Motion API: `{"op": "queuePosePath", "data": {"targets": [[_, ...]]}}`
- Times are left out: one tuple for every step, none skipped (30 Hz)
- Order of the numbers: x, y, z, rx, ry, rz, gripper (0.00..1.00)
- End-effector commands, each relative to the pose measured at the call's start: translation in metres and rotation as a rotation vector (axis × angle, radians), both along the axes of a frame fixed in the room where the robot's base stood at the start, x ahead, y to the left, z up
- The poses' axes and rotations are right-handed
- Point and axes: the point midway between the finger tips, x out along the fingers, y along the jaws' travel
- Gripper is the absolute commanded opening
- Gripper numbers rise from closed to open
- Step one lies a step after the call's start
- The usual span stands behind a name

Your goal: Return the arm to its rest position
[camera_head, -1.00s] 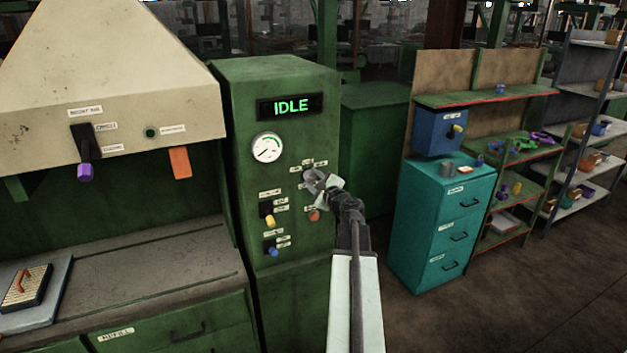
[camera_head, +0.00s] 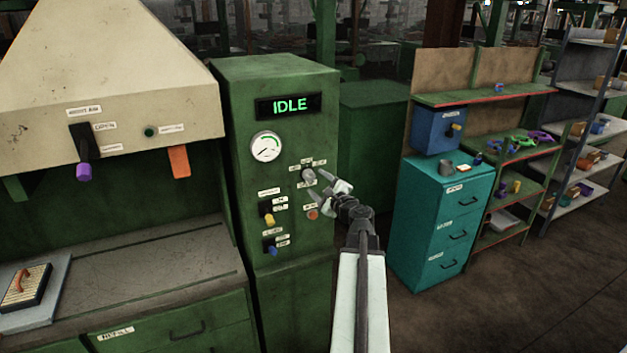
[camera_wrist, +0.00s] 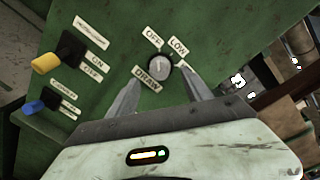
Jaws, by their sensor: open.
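My gripper (camera_head: 324,184) is in front of the green control cabinet (camera_head: 290,90), a little right of its grey rotary knob (camera_head: 308,176). In the wrist view, my gripper (camera_wrist: 160,88) is open, its two fingers spread to either side below the knob (camera_wrist: 160,66). Nothing is held between the fingers. Labels around the knob read OFF, LOW and what looks like DRAW. The knob's white mark points roughly up in the wrist view. I cannot tell whether a finger touches the knob. The cabinet display (camera_head: 290,106) reads IDLE.
A yellow-handled switch (camera_head: 268,218), a blue-handled switch (camera_head: 269,249) and an orange button (camera_head: 313,214) sit on the same panel. A hood (camera_head: 110,60) over a bench stands left. A teal drawer cabinet (camera_head: 440,225) and shelves stand right. Open floor lies at lower right.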

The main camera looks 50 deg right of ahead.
Motion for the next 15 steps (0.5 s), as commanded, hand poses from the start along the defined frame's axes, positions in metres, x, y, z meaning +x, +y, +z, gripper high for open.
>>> {"op": "queuePosePath", "data": {"targets": [[-0.012, 0.006, 0.001, 0.0, 0.0, -0.001, 0.58], [-0.017, 0.008, 0.001, 0.0, 0.0, 0.0, 0.58], [-0.022, 0.009, 0.002, 0.0, 0.0, 0.0, 0.58], [-0.025, 0.01, 0.002, 0.0, 0.001, -0.001, 0.58], [-0.027, 0.01, 0.002, -0.001, 0.001, -0.001, 0.58], [-0.028, 0.01, 0.002, -0.001, 0.0, 0.0, 0.58], [-0.028, 0.01, 0.002, -0.001, 0.0, 0.0, 0.58], [-0.028, 0.01, 0.002, -0.001, 0.001, 0.001, 0.58], [-0.027, 0.01, 0.002, -0.001, 0.001, 0.001, 0.58], [-0.027, 0.009, 0.002, -0.001, 0.001, 0.001, 0.58], [-0.027, 0.009, 0.002, -0.001, 0.001, 0.001, 0.58], [-0.027, 0.009, 0.002, -0.001, 0.001, 0.001, 0.58], [-0.027, 0.009, 0.002, -0.001, 0.001, 0.001, 0.58], [-0.027, 0.009, 0.002, -0.001, 0.001, 0.001, 0.58], [-0.027, 0.009, 0.002, -0.001, 0.001, 0.001, 0.58]]}}
